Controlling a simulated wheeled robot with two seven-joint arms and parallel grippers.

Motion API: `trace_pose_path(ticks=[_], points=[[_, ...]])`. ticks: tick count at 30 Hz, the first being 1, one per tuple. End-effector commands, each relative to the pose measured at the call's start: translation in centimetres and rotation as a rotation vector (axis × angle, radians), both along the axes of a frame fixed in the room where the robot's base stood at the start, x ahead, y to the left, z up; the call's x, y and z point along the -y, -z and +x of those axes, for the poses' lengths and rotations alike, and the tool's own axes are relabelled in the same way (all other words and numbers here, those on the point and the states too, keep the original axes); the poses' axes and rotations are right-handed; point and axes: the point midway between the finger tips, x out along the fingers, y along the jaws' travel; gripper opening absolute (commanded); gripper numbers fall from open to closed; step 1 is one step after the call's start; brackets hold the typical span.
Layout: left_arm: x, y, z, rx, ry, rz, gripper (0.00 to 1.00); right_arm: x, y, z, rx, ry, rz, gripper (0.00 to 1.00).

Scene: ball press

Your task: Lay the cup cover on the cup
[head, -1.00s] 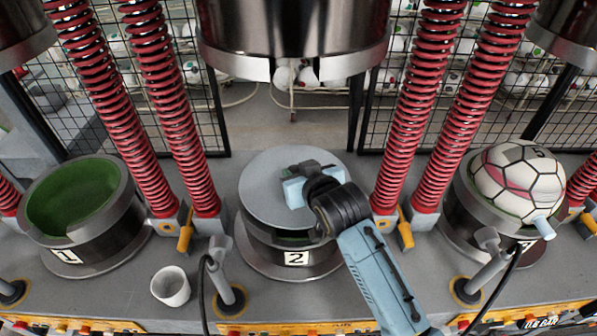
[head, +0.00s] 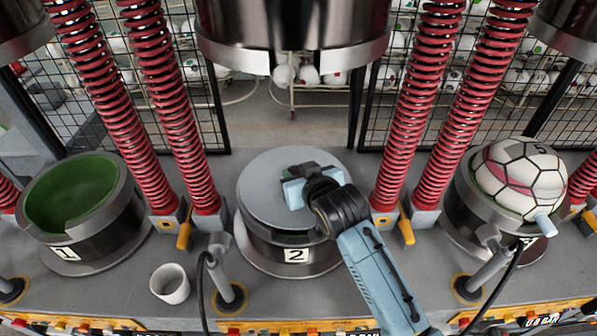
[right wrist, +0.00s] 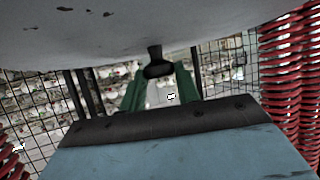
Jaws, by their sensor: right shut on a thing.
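The cup cover (head: 262,188) is a flat grey disc over the middle press cup (head: 262,250), which bears the number 2. My right gripper (head: 301,184) is over the disc's right half, shut on the cover's small dark handle (right wrist: 158,66). In the right wrist view its green fingers (right wrist: 158,84) close around that handle, and the cover's grey face (right wrist: 220,30) fills the top. The cover sits close over the cup rim; a narrow dark gap shows at the front. I cannot tell whether it rests fully. The cup's inside is hidden. My left gripper is not in view.
An open green-lined cup (head: 75,195), number 1, stands left. A cup with a patterned ball (head: 520,180) stands right. Red springs (head: 170,110) flank the middle cup, and a metal press head (head: 295,35) hangs behind and above it. A white mug (head: 170,284) stands front left.

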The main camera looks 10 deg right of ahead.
Motion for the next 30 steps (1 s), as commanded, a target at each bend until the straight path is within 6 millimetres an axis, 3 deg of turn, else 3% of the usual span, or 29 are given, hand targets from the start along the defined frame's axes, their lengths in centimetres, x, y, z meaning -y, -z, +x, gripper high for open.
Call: trace_pose_path(ticks=[10,11,16,26,30], points=[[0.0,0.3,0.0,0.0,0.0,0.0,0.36,0.0,0.5,0.0,0.004,0.0,0.001,0.0],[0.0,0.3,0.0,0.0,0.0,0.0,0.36,0.0,0.5,0.0,0.004,0.0,0.001,0.36],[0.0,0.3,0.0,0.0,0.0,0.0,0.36,0.0,0.5,0.0,0.002,0.0,0.0,0.57],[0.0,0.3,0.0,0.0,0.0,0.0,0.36,0.1,0.7,-0.3,-0.004,0.0,-0.001,0.57],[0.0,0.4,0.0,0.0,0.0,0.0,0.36,0.2,0.1,-1.4,-0.002,0.0,0.0,0.57]])
